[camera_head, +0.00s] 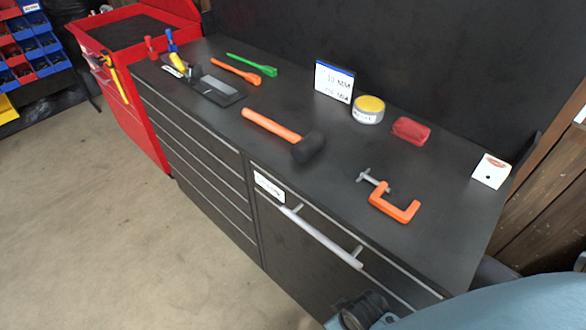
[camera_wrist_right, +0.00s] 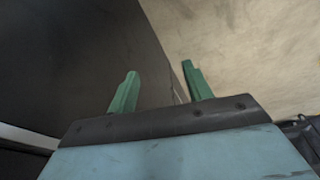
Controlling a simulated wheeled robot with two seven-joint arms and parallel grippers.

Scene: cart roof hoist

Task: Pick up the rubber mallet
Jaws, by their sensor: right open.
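The rubber mallet lies on the dark workbench top (camera_head: 330,165) in the head view. Its orange handle (camera_head: 270,124) points to the upper left, and its black head (camera_head: 308,148) is at the lower right end. My right gripper (camera_wrist_right: 158,82) shows in the right wrist view with two green fingers apart and nothing between them. Beyond the fingers are a dark surface and the beige floor; the mallet is not in that view. My left gripper is in neither view.
An orange clamp (camera_head: 398,206) lies right of the mallet. A yellow-lidded tin (camera_head: 368,109), a red block (camera_head: 410,131) and a small sign (camera_head: 334,82) stand behind it. Orange (camera_head: 236,70) and green (camera_head: 252,64) tools lie left. The bench front has a long handle (camera_head: 320,238).

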